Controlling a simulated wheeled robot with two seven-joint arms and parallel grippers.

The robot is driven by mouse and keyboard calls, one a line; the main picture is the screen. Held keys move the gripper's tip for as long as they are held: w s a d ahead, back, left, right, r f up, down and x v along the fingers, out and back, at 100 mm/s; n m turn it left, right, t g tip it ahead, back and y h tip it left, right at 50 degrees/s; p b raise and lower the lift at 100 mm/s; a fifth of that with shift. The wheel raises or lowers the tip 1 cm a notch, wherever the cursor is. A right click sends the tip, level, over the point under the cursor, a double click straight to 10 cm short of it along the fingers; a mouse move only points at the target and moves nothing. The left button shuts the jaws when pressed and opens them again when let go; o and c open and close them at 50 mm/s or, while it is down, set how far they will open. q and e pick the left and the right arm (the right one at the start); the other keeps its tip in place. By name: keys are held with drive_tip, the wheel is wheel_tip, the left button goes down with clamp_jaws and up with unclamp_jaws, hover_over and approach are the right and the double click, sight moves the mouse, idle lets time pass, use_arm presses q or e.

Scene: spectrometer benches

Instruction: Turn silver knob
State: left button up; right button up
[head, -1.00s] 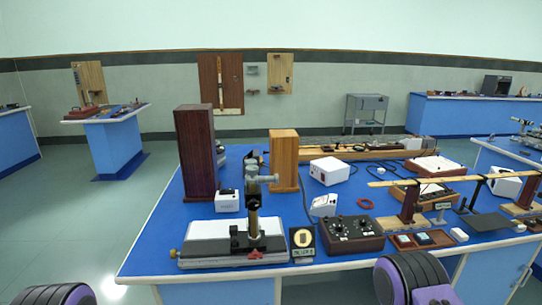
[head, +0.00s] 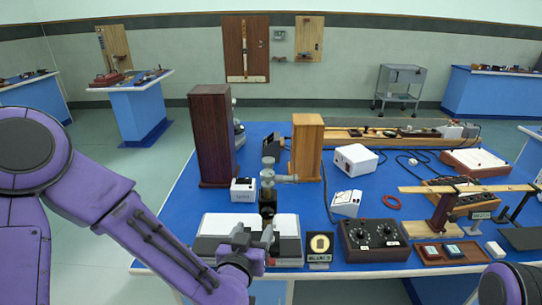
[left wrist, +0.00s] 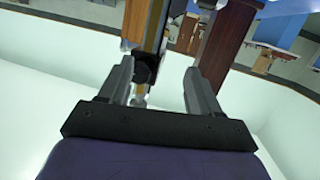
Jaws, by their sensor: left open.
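A small silver knob (left wrist: 140,91) on a black fitting (left wrist: 146,66) shows between the fingers, nearer the left one. I cannot tell whether that finger touches it. In the head view I cannot make out this knob. My right gripper is out of view.
Blue bench top (head: 180,220) is free to the left.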

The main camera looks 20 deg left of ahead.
sight(268, 175)
use_arm(q)
wheel_tip(268, 175, up, 11)
drive_tip(key=w+d+t, duration=0.1)
drive_tip(key=w+t, duration=0.1)
drive_tip(key=shift+m, duration=0.5)
drive_tip(key=w+p, duration=0.1)
drive_tip(key=w, duration=0.2)
drive_tip(key=w+p, duration=0.1)
drive_tip(key=w, duration=0.2)
drive_tip(key=w+p, duration=0.2)
drive_tip(key=w, duration=0.1)
drive_tip(key=shift+w+a+f, duration=0.2)
drive_tip(key=shift+w+f, duration=0.05)
drive_tip(key=c, duration=1)
